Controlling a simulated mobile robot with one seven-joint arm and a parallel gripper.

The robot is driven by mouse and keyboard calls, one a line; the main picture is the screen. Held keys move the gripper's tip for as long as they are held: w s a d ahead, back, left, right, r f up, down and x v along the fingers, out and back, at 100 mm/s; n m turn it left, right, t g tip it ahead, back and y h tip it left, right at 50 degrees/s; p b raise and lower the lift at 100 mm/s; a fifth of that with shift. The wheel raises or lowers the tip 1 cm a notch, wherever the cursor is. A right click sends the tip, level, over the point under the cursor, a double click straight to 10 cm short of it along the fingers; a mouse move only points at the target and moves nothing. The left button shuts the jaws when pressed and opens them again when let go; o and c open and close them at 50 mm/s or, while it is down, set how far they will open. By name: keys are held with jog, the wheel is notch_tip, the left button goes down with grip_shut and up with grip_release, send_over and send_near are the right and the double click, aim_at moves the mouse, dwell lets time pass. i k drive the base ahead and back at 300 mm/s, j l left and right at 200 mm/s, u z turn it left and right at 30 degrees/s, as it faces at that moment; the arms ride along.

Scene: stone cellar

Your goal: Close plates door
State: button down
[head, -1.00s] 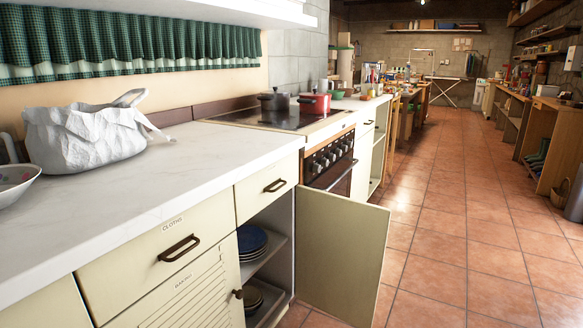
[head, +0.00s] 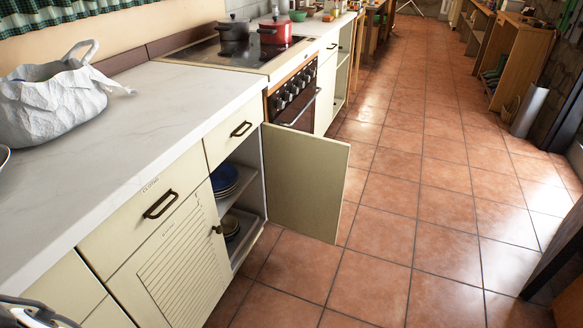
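The plates door (head: 304,182) is a plain cream cabinet door. It stands wide open, swung out over the tiled floor from its hinge side next to the oven. Behind it, the open cabinet shows blue plates (head: 224,180) stacked on the upper shelf and bowls or dishes (head: 231,227) on the lower one. A grey and black piece, which looks like part of my gripper or arm (head: 35,314), shows at the bottom left corner, well apart from the door. Its fingertips cannot be made out.
A slatted door (head: 180,262) with a dark knob is shut left of the opening. Drawers sit above under the white counter (head: 150,110), which holds a white bag (head: 48,105). A stove with pots (head: 275,30) stands beyond. The tiled floor (head: 385,225) right of the door is clear.

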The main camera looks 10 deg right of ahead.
aim_at(305, 174)
jog(key=u, duration=2.4)
jog(key=k+l+u, duration=0.1)
jog(key=l+u, duration=0.25)
jog(key=k+l+u, duration=0.15)
jog(key=l+u, duration=0.2)
jog(key=l, duration=0.15)
jog(key=k+l+u, duration=0.2)
jog(key=l+u, duration=0.15)
jog(key=k+l+u, duration=0.25)
jog(key=u, duration=0.15)
jog(key=k+l+u, duration=0.4)
jog(key=k+u, duration=0.15)
jog(key=k, duration=0.15)
jog(key=k+l+z, duration=0.1)
jog(key=k, duration=0.7)
jog(key=k+z, duration=0.45)
jog(key=k+l+z, duration=0.3)
jog(key=z, duration=0.15)
jog(key=k+l+z, duration=0.45)
jog(key=k+j, duration=0.05)
